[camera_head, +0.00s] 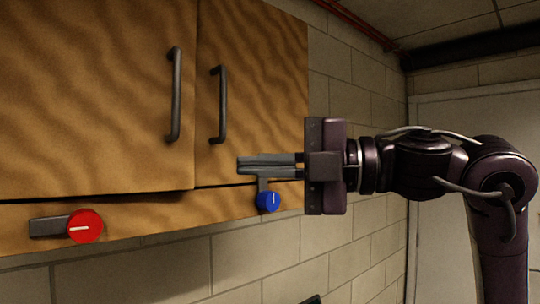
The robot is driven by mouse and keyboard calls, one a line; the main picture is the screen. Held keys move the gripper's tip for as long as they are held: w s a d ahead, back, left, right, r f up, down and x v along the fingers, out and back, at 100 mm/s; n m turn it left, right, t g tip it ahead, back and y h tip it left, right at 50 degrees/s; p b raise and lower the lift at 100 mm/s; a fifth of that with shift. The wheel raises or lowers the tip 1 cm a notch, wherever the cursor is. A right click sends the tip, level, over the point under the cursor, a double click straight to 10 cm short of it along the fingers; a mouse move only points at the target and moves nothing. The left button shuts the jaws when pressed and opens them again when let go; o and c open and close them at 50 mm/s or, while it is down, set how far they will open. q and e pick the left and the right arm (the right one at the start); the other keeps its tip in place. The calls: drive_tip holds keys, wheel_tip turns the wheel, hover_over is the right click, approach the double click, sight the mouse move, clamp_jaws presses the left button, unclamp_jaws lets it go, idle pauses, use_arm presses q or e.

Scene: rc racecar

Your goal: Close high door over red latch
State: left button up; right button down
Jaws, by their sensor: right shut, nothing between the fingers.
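A wooden wall cabinet has two doors side by side. The left door (85,110), above the red latch, has a dark vertical handle (174,95). Its lower edge shows a dark gap, and I cannot tell whether it is fully flush. The red latch (85,226) is a round knob with its grey bar lying horizontally to the left, below the door. My right gripper (240,166) is shut and empty, pointing left in front of the lower part of the right door. It is apart from the left door and its handle. My left gripper is not in view.
The right door (255,70) looks shut and has its own handle (219,105). A blue latch (268,201) sits just below my right gripper, its grey bar upright and partly hidden. A block wall (340,80) is behind my arm. Space before the left door is clear.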

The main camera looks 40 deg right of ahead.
sight(175, 163)
drive_tip(key=p+x, duration=0.1)
drive_tip(key=x, duration=0.1)
drive_tip(key=w+d+p+x, duration=0.1)
drive_tip(key=x, duration=0.2)
drive_tip(key=p+x, duration=0.2)
drive_tip(key=x, duration=0.1)
drive_tip(key=shift+w+r, duration=0.1)
drive_tip(key=shift+w, duration=0.25)
drive_tip(key=shift+w+d, duration=0.15)
drive_tip(key=shift+w, duration=0.25)
